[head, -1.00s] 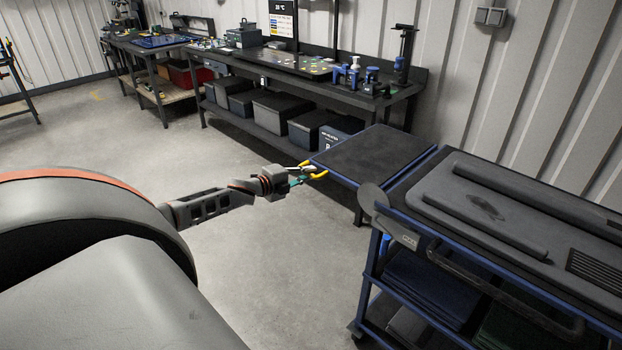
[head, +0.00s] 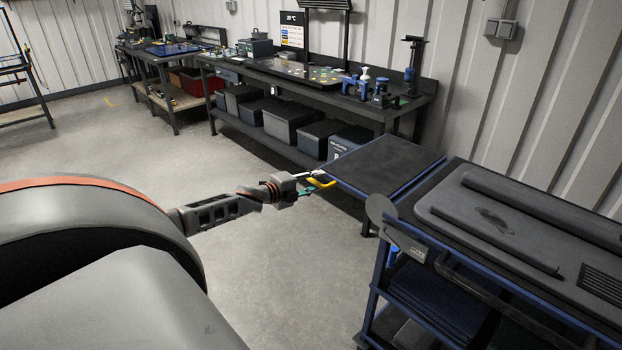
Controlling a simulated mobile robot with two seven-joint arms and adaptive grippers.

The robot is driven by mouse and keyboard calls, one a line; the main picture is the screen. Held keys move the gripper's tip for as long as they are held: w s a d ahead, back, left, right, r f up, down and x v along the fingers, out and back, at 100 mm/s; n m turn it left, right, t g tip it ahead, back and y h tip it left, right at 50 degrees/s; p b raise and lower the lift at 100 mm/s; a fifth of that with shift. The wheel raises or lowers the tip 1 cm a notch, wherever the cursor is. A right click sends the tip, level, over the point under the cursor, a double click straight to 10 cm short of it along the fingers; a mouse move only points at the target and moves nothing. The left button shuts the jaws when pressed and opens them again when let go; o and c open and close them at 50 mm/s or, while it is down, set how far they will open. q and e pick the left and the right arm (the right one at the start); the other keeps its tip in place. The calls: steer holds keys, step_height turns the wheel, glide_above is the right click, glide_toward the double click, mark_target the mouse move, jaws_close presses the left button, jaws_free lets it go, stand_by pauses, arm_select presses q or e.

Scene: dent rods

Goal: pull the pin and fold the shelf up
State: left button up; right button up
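The shelf (head: 384,163) is a dark flat panel with a blue edge, sticking out level from the left end of the blue-framed cart (head: 377,293). A yellow loop-like handle (head: 322,184) shows at the shelf's near left corner. My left gripper (head: 307,183) is at this corner, beside the yellow handle. Its pale upper finger and teal lower finger stand apart, and I see no clear grip on the handle. Whether they touch it is too small to tell. I cannot make out the pin. My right gripper is not in view.
The cart's grey top (head: 520,235) carries long dark bars, and its lower levels hold dark items. A workbench (head: 300,86) with tools stands along the wall behind the shelf, grey bins (head: 291,121) below it. The floor (head: 130,140) at left is clear.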

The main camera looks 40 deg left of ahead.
arm_select(q)
steer(key=v, duration=1.2)
steer(key=shift+r, duration=0.15)
stand_by(0.7)
steer(key=s+d+f+n+g, duration=0.1)
steer(key=s+d+f+n, duration=0.3)
steer(key=d+f, duration=0.5)
steer(key=s+d+f+n+g, duration=0.1)
steer(key=s+d+f+n, duration=0.2)
steer(key=s+d+f, duration=0.45)
steer(key=s+d+f+n+g, duration=0.1)
steer(key=s+d+f+n, duration=0.2)
steer(key=d, duration=1)
steer(key=s+d+f+n+g+h, duration=0.1)
steer(key=s+d, duration=0.5)
steer(key=d, duration=0.8)
steer(key=f+n+g, duration=0.1)
steer(key=f+n, duration=0.1)
steer(key=n, duration=0.1)
steer(key=shift+s+n, duration=0.25)
steer(key=shift+n, duration=0.05)
